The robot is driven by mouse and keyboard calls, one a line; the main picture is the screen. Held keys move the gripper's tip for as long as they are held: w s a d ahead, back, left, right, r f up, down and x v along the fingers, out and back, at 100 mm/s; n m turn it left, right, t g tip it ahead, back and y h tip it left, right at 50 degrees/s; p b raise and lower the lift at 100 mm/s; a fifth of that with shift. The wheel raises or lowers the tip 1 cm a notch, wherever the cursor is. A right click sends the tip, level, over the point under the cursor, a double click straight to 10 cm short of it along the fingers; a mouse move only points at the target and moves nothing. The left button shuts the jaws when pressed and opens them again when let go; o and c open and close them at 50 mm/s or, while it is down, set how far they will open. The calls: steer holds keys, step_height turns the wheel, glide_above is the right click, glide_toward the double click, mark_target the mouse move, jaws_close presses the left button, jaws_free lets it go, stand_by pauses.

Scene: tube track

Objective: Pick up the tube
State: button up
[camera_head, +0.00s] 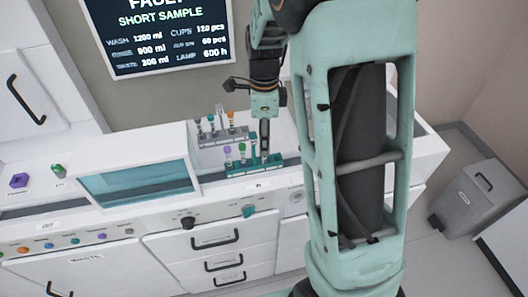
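Several capped tubes stand upright in two racks on the white counter. The front teal rack (248,168) holds a purple-capped tube (228,155) and a green-capped tube (242,153). The grey rear rack (213,141) holds tubes with caps including an orange one (231,117). My gripper (265,146) points down, its dark fingers over the right part of the front rack, right of the green-capped tube. The fingers are too small to show whether they are open, or whether a tube is between them.
A glass-fronted white machine (135,165) stands left of the racks. A purple block (19,180) and a green-topped item (58,170) are on the counter at far left. A display screen (165,35) hangs behind. A grey bin (478,200) stands on the floor at right.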

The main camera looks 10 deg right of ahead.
step_height(320, 180, down, 2)
steer(key=c, duration=0.9)
steer(key=shift+c, duration=0.2)
steer(key=shift+r, duration=0.1)
